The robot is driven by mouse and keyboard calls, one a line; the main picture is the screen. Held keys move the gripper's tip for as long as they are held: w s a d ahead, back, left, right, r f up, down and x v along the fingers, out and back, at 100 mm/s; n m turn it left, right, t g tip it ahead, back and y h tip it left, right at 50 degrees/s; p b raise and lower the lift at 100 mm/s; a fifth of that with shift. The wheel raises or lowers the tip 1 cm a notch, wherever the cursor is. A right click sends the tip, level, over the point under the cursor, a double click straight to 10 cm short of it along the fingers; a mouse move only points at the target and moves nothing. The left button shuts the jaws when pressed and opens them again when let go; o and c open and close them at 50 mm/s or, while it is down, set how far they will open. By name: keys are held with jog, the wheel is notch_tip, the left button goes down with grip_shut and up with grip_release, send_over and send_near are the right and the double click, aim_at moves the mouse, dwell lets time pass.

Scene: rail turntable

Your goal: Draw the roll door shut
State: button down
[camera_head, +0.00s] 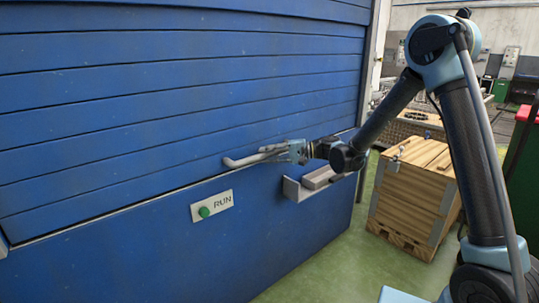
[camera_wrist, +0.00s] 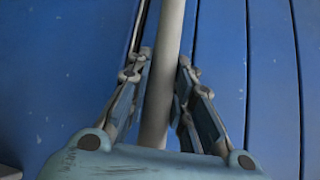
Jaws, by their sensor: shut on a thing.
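The blue roll door (camera_head: 170,100), made of several wide slats, fills the upper left of the head view. Its lowest slat reaches down to the slanting pale edge above the lower blue panel (camera_head: 130,255). A grey bar handle (camera_head: 237,162) stands out near the door's lower edge. My gripper (camera_head: 283,152) is shut on this handle, towards its right end. In the wrist view the handle (camera_wrist: 168,50) runs between the two fingers of my gripper (camera_wrist: 165,65), with the blue slats behind. The part of the handle nearest the palm is hidden.
A green button with a RUN label (camera_head: 212,206) is on the lower panel. A small grey ledge (camera_head: 296,192) juts out below my gripper. A wooden crate (camera_head: 415,195) stands right of the blue housing. Green floor is free between them.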

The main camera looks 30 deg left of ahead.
jog(key=shift+w+d+f, duration=0.1)
jog(key=shift+d+f, duration=0.05)
jog(key=shift+f, duration=0.15)
jog(key=c, duration=1.5)
grip_release()
jog(key=shift+w, duration=0.1)
jog(key=shift+o, duration=0.4)
jog(key=v, duration=1.2)
jog(key=shift+r, duration=0.1)
